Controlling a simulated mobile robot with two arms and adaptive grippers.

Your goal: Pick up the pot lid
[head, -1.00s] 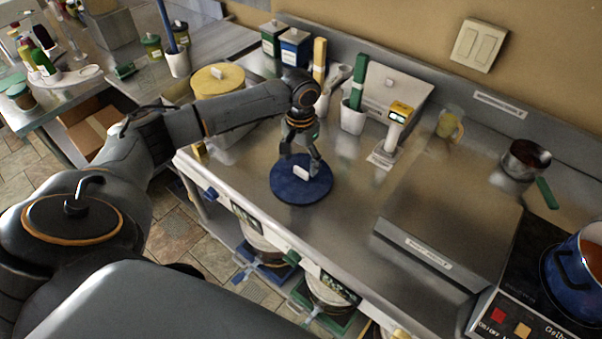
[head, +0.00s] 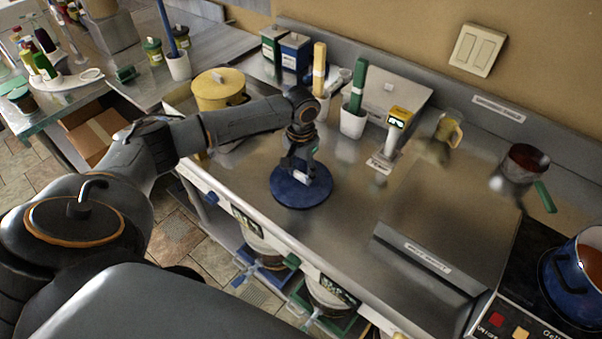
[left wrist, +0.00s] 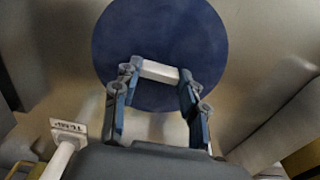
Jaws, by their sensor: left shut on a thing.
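The pot lid (head: 301,193) is a dark blue disc with a white block handle, lying flat on or very near the steel counter in the head view. It also shows in the left wrist view (left wrist: 160,35), where its white handle (left wrist: 158,71) spans between the fingers. My left gripper (head: 301,176) points down over the lid and is shut on its handle. In the left wrist view the fingertips (left wrist: 158,74) touch both ends of the handle. My right gripper is not in view.
A blue pot (head: 572,282) stands on the cooktop at the right. A yellow pot (head: 219,92) stands behind my left arm. A white cup with a green-handled tool (head: 353,122) and a yellow-topped device (head: 396,127) stand behind the lid. The counter right of the lid (head: 360,205) is clear.

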